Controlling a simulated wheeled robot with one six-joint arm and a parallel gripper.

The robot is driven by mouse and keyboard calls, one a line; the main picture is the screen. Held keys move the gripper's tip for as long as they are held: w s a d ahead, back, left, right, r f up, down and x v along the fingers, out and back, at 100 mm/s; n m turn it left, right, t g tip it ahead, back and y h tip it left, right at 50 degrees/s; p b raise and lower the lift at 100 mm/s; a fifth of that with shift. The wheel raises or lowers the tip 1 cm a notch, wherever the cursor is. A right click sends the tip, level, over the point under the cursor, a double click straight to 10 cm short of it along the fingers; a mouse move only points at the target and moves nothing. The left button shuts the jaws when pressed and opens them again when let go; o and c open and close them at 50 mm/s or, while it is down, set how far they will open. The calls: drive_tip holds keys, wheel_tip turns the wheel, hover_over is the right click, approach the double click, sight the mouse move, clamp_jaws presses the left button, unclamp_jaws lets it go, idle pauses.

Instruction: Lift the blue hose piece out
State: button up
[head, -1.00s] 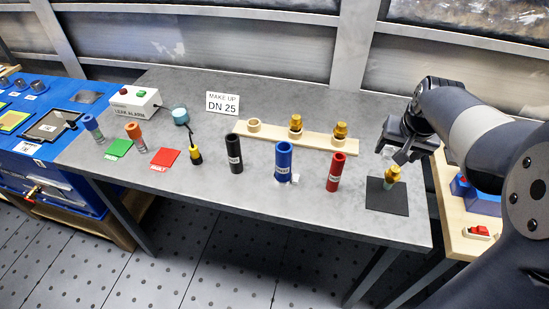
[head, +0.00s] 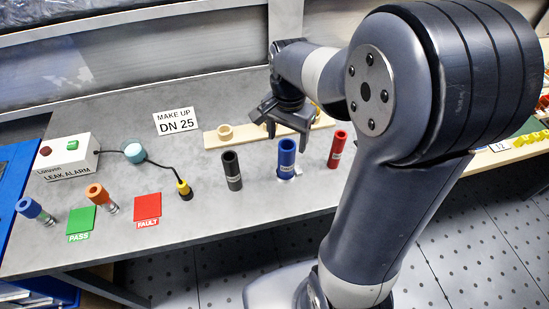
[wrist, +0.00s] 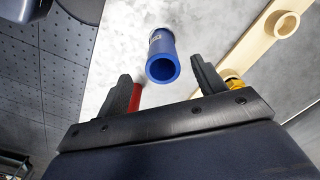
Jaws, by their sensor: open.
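The blue hose piece (head: 287,158) stands upright on the grey table, between the black and red hose pieces. In the wrist view its open top end (wrist: 162,67) lies ahead of the jaws, a little above the gap between the fingertips. My gripper (head: 284,125) is open and empty, above and slightly behind the blue piece in the head view. The two fingers also show in the wrist view (wrist: 160,80). I see no contact between them and the blue piece. A small pale item, too small to make out, sits at the blue piece's base.
The black hose piece (head: 232,170) and the red hose piece (head: 337,149) stand on either side. A wooden strip with rings (head: 212,138) lies behind, partly hidden by my arm. The leak alarm box (head: 66,161), green pad (head: 80,222) and red pad (head: 148,207) are at left.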

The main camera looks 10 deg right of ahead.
sight(287, 157)
drive_tip(key=f, duration=0.9)
drive_tip(key=shift+w+d+p, duration=0.15)
drive_tip(key=shift+w+p, duration=0.2)
drive_tip(key=shift+p, duration=0.05)
drive_tip(key=shift+c, duration=0.4)
drive_tip(key=c, duration=1.1)
